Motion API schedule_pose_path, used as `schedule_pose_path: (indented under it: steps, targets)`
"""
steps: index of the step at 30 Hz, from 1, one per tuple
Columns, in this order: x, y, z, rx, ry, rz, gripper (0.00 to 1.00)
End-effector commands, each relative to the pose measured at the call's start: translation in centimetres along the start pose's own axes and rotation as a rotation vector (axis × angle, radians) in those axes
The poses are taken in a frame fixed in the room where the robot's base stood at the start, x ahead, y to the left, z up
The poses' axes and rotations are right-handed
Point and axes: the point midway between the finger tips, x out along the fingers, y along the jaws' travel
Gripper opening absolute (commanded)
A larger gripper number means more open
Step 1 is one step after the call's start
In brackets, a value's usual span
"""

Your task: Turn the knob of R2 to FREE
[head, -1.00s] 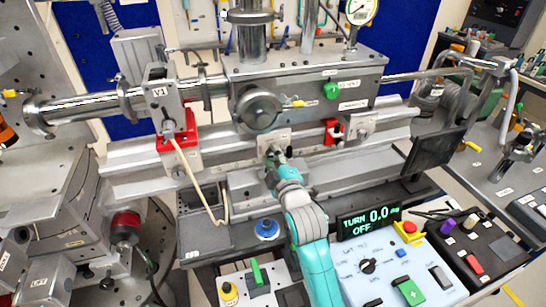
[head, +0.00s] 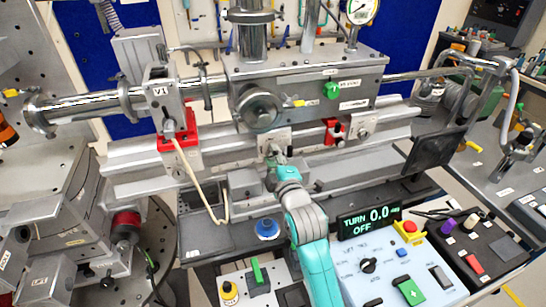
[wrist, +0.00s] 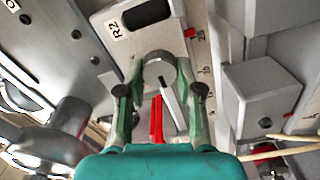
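The R2 block (wrist: 117,28) fills the upper middle of the wrist view, its label beside a dark oval slot. In the head view its light plate (head: 272,138) is on the front of the rail. The round grey knob (wrist: 158,66) has a pale pointer bar running down from it. My gripper (wrist: 159,64) has one finger on each side of the knob, and both fingertips appear to touch it. A red strip (wrist: 156,120) shows between the fingers. In the head view my gripper (head: 273,157) is at the plate and hides the knob.
A display (head: 369,221) reads TURN 0.0 and OFF. A control box (head: 385,265) with a red button stands in front at right. A grey block (wrist: 262,95) stands right of my gripper.

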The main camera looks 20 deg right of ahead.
Motion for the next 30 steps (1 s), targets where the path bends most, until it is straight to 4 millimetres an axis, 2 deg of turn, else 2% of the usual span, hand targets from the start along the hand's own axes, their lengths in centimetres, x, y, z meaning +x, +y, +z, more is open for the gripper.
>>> schedule_pose_path:
  steps: [10, 14, 17, 24, 30]
  targets:
    - [-0.1, -0.1, 0.0, 0.0, 0.0, -0.001, 0.46]
    - [-0.8, -0.1, 0.0, 0.001, -0.001, -0.002, 0.46]
    - [-2.1, -0.1, 0.0, 0.0, -0.001, -0.002, 0.46]
    - [-6.8, -0.1, 0.0, 0.0, -0.001, -0.002, 0.46]
    - [-10.1, -0.1, 0.0, 0.0, -0.001, -0.003, 0.46]
